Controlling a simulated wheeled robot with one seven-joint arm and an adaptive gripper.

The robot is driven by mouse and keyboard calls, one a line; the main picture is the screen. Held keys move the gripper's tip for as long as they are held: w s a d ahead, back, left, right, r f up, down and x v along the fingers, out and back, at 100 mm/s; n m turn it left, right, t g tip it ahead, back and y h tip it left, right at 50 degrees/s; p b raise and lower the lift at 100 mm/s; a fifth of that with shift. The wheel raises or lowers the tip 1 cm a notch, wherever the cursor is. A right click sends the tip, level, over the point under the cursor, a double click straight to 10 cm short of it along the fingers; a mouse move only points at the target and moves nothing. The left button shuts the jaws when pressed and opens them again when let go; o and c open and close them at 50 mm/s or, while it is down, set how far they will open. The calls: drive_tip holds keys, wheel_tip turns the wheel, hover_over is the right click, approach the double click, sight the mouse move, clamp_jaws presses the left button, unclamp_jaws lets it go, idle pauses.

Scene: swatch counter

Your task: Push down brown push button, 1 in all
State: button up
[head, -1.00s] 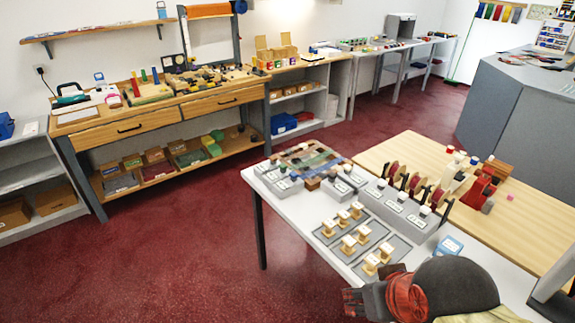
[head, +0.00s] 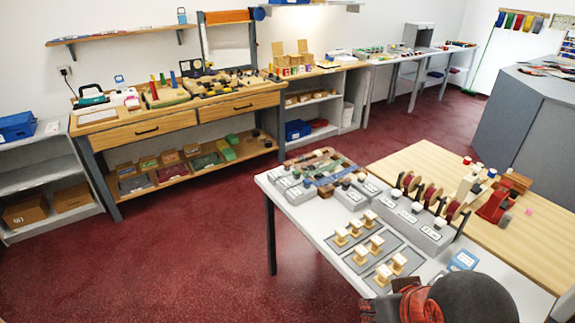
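Several small grey boxes with knob-like tops stand at the far left part of the white table (head: 330,238) in the head view. One group of boxes (head: 296,178) is at the table's left corner, and another box (head: 350,199) stands a little to the right. The tops look dark, greenish or pale. A small brown piece (head: 326,190) shows between them, but it is too small to tell whether it is the brown push button. My gripper (head: 384,308) is at the bottom edge, near the table's front side and apart from the boxes. Its finger opening cannot be made out.
Wooden stamp-like blocks (head: 358,254) on grey mats lie between my gripper and the boxes. A grey stand with dark red spools (head: 414,219) is behind them. A wooden tabletop (head: 425,165) adjoins. Open red floor (head: 190,250) lies left of the table.

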clamp_jaws()
idle(1.4)
